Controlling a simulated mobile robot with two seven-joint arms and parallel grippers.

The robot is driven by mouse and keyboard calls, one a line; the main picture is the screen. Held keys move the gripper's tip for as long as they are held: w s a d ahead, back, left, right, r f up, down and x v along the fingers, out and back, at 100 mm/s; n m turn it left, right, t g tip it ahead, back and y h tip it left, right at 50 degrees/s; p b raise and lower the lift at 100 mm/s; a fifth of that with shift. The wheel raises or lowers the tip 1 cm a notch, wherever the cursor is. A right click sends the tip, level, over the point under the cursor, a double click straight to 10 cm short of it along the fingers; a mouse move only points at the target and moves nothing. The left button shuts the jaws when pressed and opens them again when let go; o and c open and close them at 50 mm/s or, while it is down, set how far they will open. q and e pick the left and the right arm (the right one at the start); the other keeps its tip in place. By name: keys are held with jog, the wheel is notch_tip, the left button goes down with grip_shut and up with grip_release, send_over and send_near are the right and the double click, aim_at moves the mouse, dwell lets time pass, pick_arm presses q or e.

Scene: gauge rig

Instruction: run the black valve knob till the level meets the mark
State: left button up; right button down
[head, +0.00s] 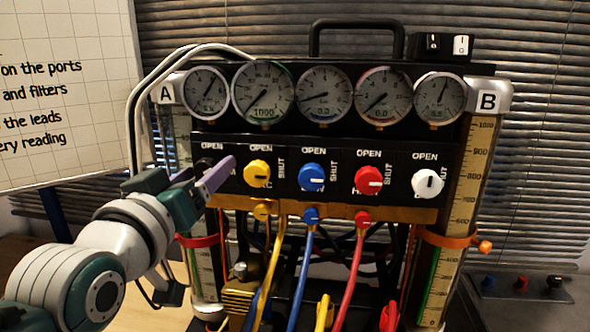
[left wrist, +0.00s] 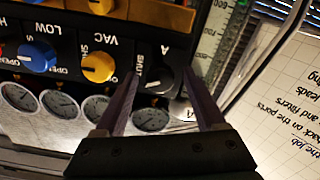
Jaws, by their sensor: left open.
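The black valve knob (left wrist: 157,79) is the end knob of the row, beside the yellow one. In the left wrist view, which is upside down, it sits between the finger ends of my left gripper (left wrist: 162,76). The gripper is open, with a gap to the right finger; contact is unclear. In the head view the left gripper (head: 209,168) largely hides the knob. Tube A (head: 205,278) carries a red band (head: 198,241); its level is unclear. Tube B (head: 466,185) has an orange clamp (head: 447,240) and green liquid (head: 430,287) below it. My right gripper is not in view.
Yellow (head: 257,173), blue (head: 312,177), red (head: 368,180) and white (head: 427,183) knobs line the panel, under several dials (head: 323,94). Coloured hoses (head: 351,270) hang below. A whiteboard (head: 60,100) stands at left, blinds behind.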

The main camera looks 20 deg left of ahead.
pick_arm(q)
jog(key=b+v, duration=0.1)
jog(key=v, duration=0.9)
jog(key=shift+b, duration=0.3)
jog(key=shift+w, duration=0.1)
dwell(1.2)
jog(key=w+m+t+b, duration=0.1)
jog(key=w+b, duration=0.2)
jog(key=b, duration=0.1)
jog(key=w+a+m+t+b, duration=0.1)
jog(key=w+t+b, duration=0.1)
jog(key=w+b, duration=0.1)
jog(key=w+a+m+t+y+b, duration=0.1)
jog(key=w+b, duration=0.2)
jog(key=b, duration=0.2)
jog(key=shift+f+m, duration=0.15)
jog(key=shift+m, duration=0.25)
jog(key=shift+w+a, duration=0.2)
jog(key=shift+w, duration=0.45)
jog(key=shift+c, duration=0.4)
